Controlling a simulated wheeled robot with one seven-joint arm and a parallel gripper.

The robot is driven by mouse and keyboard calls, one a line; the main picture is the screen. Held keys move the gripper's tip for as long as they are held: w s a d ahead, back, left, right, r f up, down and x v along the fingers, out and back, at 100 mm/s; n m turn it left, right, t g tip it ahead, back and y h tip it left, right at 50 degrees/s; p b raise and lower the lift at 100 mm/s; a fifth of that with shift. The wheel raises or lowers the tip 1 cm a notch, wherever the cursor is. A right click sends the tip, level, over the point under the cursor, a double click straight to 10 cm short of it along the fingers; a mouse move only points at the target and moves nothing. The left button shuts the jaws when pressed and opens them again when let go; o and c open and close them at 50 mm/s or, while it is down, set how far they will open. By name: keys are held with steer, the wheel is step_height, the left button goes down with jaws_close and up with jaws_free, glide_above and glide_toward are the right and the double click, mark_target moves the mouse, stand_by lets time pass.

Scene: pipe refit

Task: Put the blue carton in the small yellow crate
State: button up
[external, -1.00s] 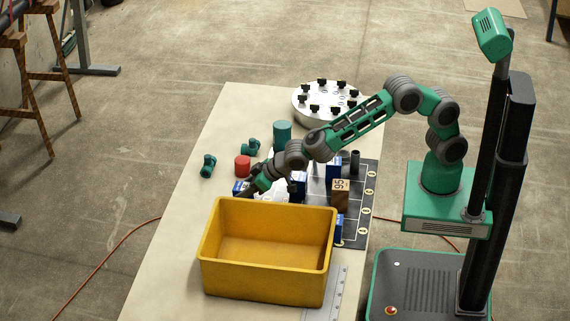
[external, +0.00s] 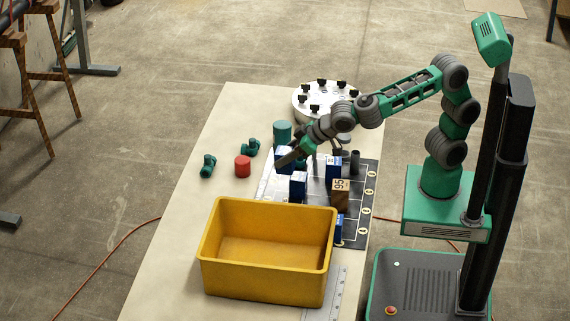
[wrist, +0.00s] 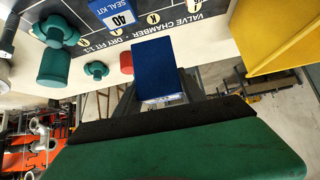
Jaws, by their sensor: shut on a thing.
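My gripper (external: 288,159) is shut on a blue carton (external: 283,152) and holds it over the far left part of the dark mat. The yellow crate (external: 262,290) stands at the near end of the table, nearer the camera than my gripper. It looks empty. A corner of the crate (wrist: 265,40) shows at the upper right of the wrist view.
Other blue cartons (external: 298,186) stand on the dark mat (external: 356,205), near a brown block (external: 340,195) marked 95. A red cylinder (external: 242,167), teal fittings (external: 208,166) and a teal cylinder (external: 282,132) stand left. A round white plate (external: 312,113) with black knobs sits behind.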

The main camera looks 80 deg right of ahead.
mark_target(287, 151)
steer(key=shift+s+d+r, duration=0.15)
steer(key=shift+s+r, duration=0.15)
steer(key=shift+s, duration=0.05)
steer(key=r, duration=0.5)
steer(key=shift+a+r, duration=0.2)
steer(key=s+a+n+g+y+b, duration=0.1)
steer(key=s+a+n+y, duration=0.35)
steer(key=a, duration=0.75)
steer(key=s+a+n+g+y+b, duration=0.1)
steer(key=s+a+n+y+b, duration=0.3)
steer(key=a, duration=0.9)
steer(key=shift+n+h, duration=0.55)
steer(key=p+x, duration=0.1)
steer(key=x, duration=0.5)
steer(key=d+f+p+x, duration=0.1)
steer(key=x, duration=0.6)
steer(key=p+x, duration=0.2)
steer(key=x, duration=0.5)
steer(key=shift+s+d+f, duration=0.2)
steer(key=shift+s, duration=0.1)
steer(key=shift+w+a+f, duration=0.15)
steer(key=shift+f, duration=1.9)
steer(key=o, duration=1.3)
steer(key=shift+o, duration=0.2)
